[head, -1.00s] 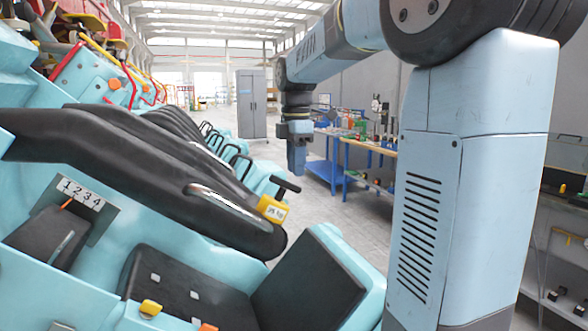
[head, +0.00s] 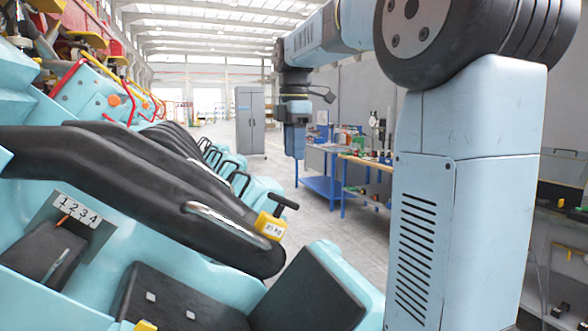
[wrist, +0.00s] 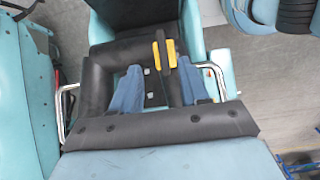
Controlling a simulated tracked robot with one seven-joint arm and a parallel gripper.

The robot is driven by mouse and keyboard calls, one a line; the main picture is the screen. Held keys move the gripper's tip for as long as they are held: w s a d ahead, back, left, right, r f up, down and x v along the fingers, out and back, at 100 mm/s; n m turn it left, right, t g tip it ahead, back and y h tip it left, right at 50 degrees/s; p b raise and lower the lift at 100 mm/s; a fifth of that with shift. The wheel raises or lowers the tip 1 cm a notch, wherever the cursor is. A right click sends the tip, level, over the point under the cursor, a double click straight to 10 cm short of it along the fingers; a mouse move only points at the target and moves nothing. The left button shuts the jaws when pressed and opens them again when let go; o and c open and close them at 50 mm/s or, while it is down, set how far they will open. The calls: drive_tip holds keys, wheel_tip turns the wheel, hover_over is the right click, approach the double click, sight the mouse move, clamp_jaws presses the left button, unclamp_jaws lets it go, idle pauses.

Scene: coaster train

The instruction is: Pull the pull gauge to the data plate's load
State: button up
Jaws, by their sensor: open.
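I cannot make out a data plate.
A plate marked 1 2 3 4 (head: 74,213) with an orange pointer stands at the left. A black seat (head: 170,300) is in front. A blue workbench (head: 322,185) and grey cabinet (head: 250,120) stand behind. Open floor lies between train and bench.

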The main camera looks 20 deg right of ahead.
drive_tip(key=shift+r, duration=2.55)
drive_tip(key=s+a+f+m+t, duration=0.2)
drive_tip(key=s+f+m+t, duration=0.1)
drive_tip(key=s+f+m, duration=0.7)
drive_tip(key=s+a+f+m+t, duration=0.25)
drive_tip(key=s+f+m, duration=0.55)
drive_tip(key=s+f, duration=0.45)
wheel_tip(320, 180, up, 17)
drive_tip(key=m+g+y, duration=0.4)
drive_tip(key=m+g, duration=0.2)
drive_tip(key=m, duration=1.2)
hover_over(280, 199)
drive_tip(key=d, duration=0.6)
drive_tip(key=shift+t, duration=0.25)
drive_tip(key=x, duration=0.9)
drive_tip(key=w+a+x, duration=0.1)
drive_tip(key=x, duration=0.3)
drive_tip(key=shift+a, duration=0.1)
